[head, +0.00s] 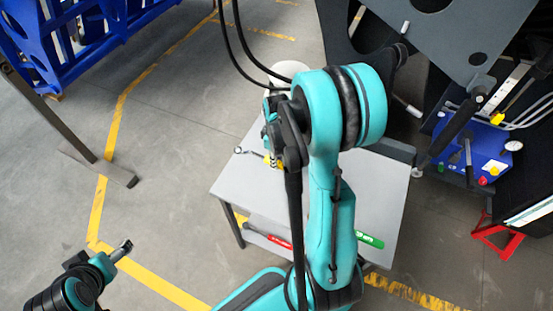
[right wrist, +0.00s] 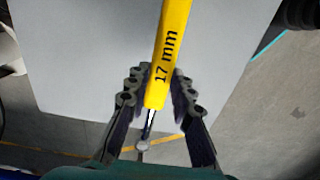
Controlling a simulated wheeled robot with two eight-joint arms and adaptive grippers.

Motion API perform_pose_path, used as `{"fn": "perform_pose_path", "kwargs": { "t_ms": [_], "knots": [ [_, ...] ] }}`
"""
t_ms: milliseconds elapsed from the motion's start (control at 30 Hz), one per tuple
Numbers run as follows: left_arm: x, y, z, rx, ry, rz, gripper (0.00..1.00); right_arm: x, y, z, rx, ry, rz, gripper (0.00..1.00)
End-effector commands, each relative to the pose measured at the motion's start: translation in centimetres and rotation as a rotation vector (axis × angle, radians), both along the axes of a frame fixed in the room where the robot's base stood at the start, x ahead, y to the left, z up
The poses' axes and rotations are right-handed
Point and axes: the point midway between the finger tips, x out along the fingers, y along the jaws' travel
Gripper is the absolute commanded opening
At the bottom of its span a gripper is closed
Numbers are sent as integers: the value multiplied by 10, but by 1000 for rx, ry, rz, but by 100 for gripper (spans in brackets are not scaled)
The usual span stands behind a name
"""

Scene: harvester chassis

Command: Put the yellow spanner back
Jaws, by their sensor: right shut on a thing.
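My right gripper (right wrist: 158,108) is shut on the yellow spanner (right wrist: 172,48), whose handle reads "17 mm" in the right wrist view. The handle runs up out of the top of that view, and the metal end points the other way, past the fingers. In the head view my right arm hides most of the right gripper (head: 272,138); a bit of the yellow handle shows below it, and the spanner's metal end (head: 241,151) sticks out to the left over the grey table (head: 222,187). My left gripper (head: 122,251) is small at the lower left, away from the table.
A dark grey chassis panel (head: 440,50) overhangs at the upper right. A blue tray with tools (head: 480,150) is at the right.

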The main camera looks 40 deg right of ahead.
Motion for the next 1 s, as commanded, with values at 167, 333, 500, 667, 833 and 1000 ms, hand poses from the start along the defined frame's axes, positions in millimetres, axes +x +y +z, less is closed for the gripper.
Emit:
{"fn": "perform_pose_path", "kwargs": {
  "t_ms": [167,333,500,667,833,1000],
  "knots": [
    [0,0,-22,0,0,0,78,0,0,-24,0,0,0,0],
    [0,0,-38,0,0,0,78,0,0,-42,0,0,0,0],
    [0,0,-51,0,0,0,78,0,0,-55,0,0,0,0],
    [0,0,-54,0,0,0,78,0,0,-59,0,0,0,0],
    [0,0,-53,0,0,0,78,0,0,-59,0,0,0,0],
    [0,0,-53,0,0,0,78,0,0,-59,0,0,0,46]
  ]
}}
